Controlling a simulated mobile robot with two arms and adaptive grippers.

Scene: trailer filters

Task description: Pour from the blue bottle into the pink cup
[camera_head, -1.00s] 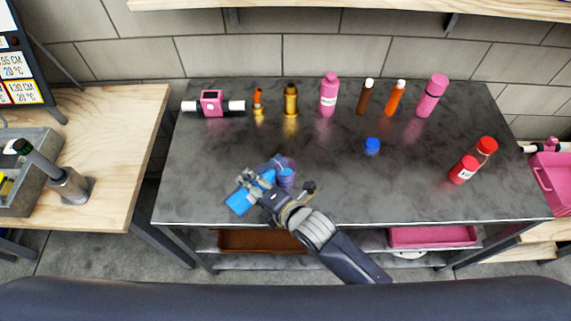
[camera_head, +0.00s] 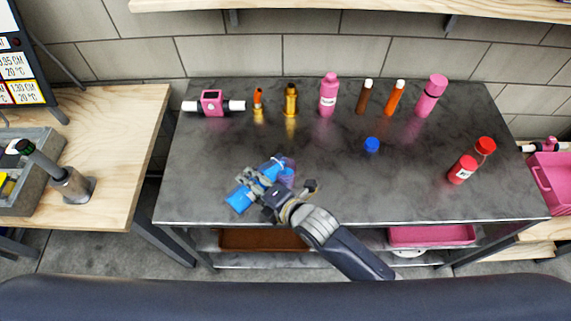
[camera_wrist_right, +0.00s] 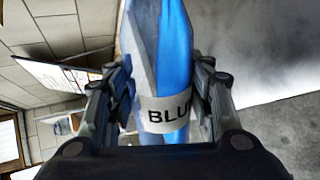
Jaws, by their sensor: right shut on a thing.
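My right gripper (camera_head: 256,185) is shut on the blue bottle (camera_head: 240,200), which lies tilted far over above the front left of the dark table. In the right wrist view the bottle (camera_wrist_right: 168,60), with a white label reading "BLU", sits between both fingers. The bottle's upper end points to the upper right, near a small purple-blue cup-like vessel (camera_head: 287,178). This vessel is partly hidden by the bottle and arm; no clearly pink cup shows. I cannot tell whether liquid flows or whether they touch. My left gripper is not in view.
A blue cap (camera_head: 372,144) lies mid-table. A pink bottle (camera_head: 329,95), orange and brown bottles and a pink device (camera_head: 211,103) stand along the back. The table's centre is mostly clear.

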